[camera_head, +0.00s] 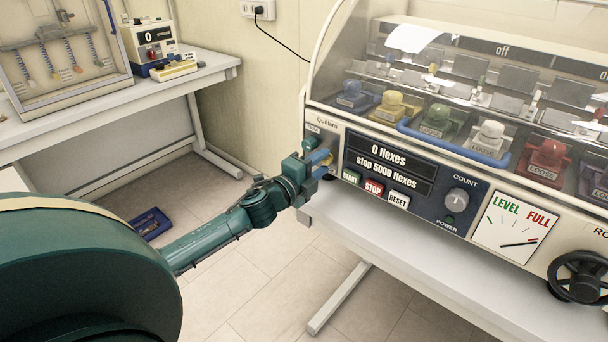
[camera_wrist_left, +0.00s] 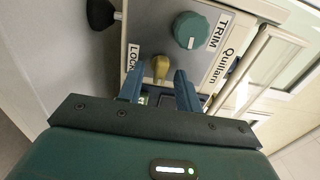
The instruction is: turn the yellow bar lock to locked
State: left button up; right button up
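The yellow bar lock (camera_wrist_left: 161,67) is a small brass-yellow lever by a "LOCK" label on the left end of the machine's front panel. Only a bit of yellow (camera_head: 329,159) shows in the head view, largely hidden behind my gripper. My left gripper (camera_head: 322,161) reaches the panel there. In the left wrist view the two blue fingers of my left gripper (camera_wrist_left: 159,80) stand apart, with the bar between their tips. A gap shows on each side of the bar, so contact is not visible. My right gripper is not in view.
A green TRIM knob (camera_wrist_left: 190,30) sits close to the lock. The display panel (camera_head: 390,165) with START, STOP and RESET buttons is just right of my gripper. A clear cover (camera_head: 450,60) rises above. A black handwheel (camera_head: 582,277) is at far right.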

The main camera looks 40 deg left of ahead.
pick_arm(q)
jog(key=s+b, duration=0.1)
jog(key=s, duration=1.1)
jog(key=shift+s+a+b, duration=0.25)
jog(key=shift+a+b, duration=0.1)
jog(key=shift+a, duration=0.1)
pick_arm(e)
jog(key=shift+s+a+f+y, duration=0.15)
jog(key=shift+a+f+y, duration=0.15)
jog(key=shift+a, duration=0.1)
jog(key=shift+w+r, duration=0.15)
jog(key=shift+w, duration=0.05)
